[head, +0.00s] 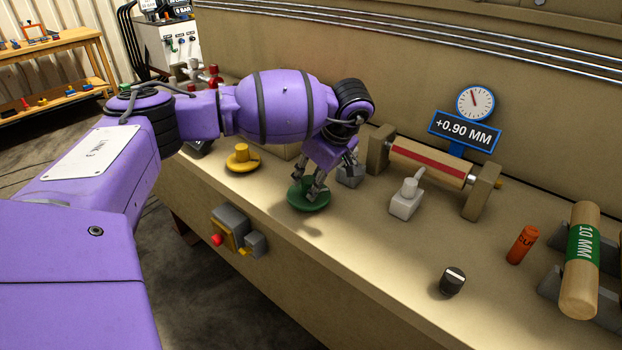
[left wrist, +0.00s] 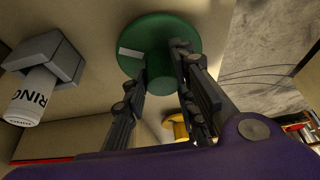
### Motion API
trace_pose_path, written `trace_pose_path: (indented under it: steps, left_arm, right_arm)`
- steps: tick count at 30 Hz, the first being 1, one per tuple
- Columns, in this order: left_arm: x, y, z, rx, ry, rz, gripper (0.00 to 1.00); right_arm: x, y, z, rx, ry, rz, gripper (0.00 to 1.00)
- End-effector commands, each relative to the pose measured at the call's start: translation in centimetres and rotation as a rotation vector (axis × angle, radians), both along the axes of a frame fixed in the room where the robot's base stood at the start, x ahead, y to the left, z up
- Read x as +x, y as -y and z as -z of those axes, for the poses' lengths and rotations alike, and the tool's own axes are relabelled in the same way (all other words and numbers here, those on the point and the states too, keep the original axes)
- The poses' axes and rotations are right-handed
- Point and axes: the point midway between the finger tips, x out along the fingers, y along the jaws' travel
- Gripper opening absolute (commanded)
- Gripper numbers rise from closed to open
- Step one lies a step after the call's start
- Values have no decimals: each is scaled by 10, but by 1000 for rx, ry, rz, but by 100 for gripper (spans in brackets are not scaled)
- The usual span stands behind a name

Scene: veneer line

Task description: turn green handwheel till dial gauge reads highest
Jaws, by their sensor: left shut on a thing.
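The green handwheel (head: 306,199) is a flat disc with a raised hub, lying on the bench top near its front edge. In the left wrist view the green handwheel (left wrist: 131,43) shows a pale mark on its disc. My left gripper (head: 316,194) reaches down from above, and in the left wrist view its fingers (left wrist: 161,72) are shut on the hub. The dial gauge (head: 475,102) is a round white face with a blue rim; its needle is too small to read surely. A blue sign (head: 464,130) under it reads +0.90 MM. My right gripper is not in view.
A yellow knob (head: 243,158) stands left of the handwheel. A roller with a red stripe (head: 429,163), a grey block with a white lever (head: 406,199), a black knob (head: 453,281), an orange cylinder (head: 522,244) and a 10 MM log (head: 581,262) are to the right. A red button box (head: 229,228) is on the bench front.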

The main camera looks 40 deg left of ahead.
Motion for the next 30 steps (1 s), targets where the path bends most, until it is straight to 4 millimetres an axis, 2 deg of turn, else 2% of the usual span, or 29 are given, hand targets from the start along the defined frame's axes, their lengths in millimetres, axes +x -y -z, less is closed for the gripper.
trace_pose_path:
  steps: [1, 15, 30]
  left_arm:
    - [4, -2, -7, 3, 20, 23, 0]
    - [4, -1, -8, 3, 21, 242, 0]
    - [4, 0, -8, 4, 23, 351, 0]
  right_arm:
    - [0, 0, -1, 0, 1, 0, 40]
    - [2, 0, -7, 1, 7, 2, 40]
    - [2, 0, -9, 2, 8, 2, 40]
